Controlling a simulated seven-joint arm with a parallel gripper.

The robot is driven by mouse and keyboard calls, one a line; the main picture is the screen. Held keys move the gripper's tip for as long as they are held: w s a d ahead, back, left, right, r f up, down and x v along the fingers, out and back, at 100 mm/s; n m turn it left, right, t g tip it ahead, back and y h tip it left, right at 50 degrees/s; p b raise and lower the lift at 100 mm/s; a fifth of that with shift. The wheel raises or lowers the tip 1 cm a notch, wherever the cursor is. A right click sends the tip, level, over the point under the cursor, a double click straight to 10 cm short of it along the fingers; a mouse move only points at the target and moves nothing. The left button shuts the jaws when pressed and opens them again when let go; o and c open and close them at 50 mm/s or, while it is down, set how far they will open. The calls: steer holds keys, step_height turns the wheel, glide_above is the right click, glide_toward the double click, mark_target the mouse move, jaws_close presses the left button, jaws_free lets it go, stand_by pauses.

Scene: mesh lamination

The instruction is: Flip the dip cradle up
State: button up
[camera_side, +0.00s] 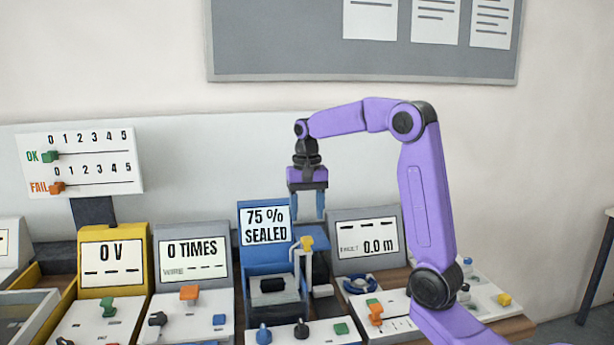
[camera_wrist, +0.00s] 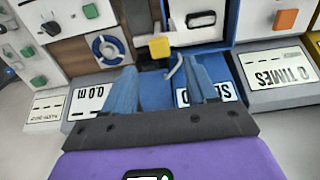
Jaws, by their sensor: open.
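The blue station (camera_side: 252,258) reads "75 % SEALED" and stands in the middle of the bench. A yellow knob (camera_side: 307,243) tops a pale upright bar at its right side, and a black block (camera_side: 272,285) sits in its recess. I take the knobbed part for the dip cradle, but its outline is unclear. My gripper (camera_side: 307,215) points down, open and empty, a little above the yellow knob and apart from it. In the wrist view the yellow knob (camera_wrist: 159,47) shows just beyond the gap between the blue fingertips.
The grey "0 TIMES" station (camera_side: 192,258) and yellow "0 V" station (camera_side: 112,263) stand to the left. The "0.0 m" station (camera_side: 367,240) stands close on the right, with a blue ring (camera_side: 359,285). Knobs (camera_side: 302,329) stick up in front. The air above the stations is free.

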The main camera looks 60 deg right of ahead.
step_height(320, 180, up, 10)
steer(key=shift+f, duration=0.25)
steer(key=shift+a, duration=0.1)
stand_by(0.5)
